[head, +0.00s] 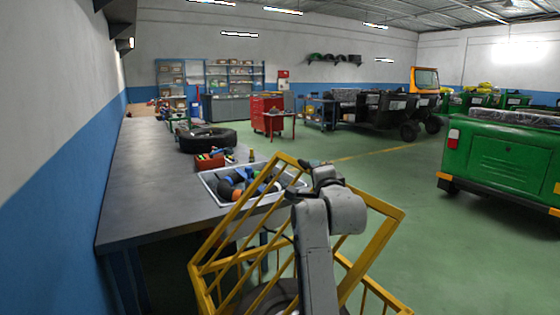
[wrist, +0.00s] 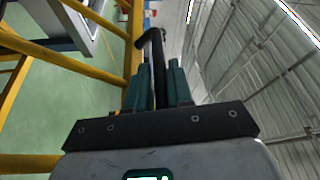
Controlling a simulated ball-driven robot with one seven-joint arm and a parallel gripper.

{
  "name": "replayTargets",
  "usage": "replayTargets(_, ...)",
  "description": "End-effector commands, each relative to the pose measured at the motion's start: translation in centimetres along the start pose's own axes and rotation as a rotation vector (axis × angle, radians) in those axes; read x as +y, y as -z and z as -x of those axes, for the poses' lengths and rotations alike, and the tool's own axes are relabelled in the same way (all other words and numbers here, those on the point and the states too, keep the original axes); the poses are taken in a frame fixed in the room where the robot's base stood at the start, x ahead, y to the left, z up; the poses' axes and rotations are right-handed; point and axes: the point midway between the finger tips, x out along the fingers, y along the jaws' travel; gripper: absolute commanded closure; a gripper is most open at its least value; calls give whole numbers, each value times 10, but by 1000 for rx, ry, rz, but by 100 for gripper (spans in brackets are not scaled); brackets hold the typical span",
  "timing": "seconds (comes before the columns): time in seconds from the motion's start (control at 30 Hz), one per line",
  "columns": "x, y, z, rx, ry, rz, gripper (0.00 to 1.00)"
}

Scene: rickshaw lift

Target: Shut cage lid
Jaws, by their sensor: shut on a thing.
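The yellow barred cage lid (head: 385,236) stands raised and tilted in the head view, above the yellow cage (head: 382,296) at the bottom. My gripper (head: 314,166) is at the lid's upper edge, partly hidden behind my own arm. In the wrist view my gripper (wrist: 157,84) has its dark green fingers closed around a black handle (wrist: 155,48). Yellow lid bars (wrist: 90,62) run beside the fingers on the left. The handle's join to the lid is hard to see.
A grey workbench (head: 150,180) runs along the left wall, with a tray (head: 212,178) of parts, a red toolbox (head: 210,160) and a tire (head: 207,139). A green vehicle (head: 500,160) stands at right. The green floor between is clear.

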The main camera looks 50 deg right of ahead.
Motion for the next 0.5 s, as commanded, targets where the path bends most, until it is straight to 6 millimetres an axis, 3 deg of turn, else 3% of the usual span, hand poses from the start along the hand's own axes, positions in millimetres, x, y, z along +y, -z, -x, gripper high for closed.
replayTargets(0.03, 22, 17, -6, 7, -19, -42, 100)
replayTargets(0.2, 88, 57, -22, 8, -78, -188, 100)
replayTargets(0.5, 216, 102, -40, 8, -179, -435, 100)
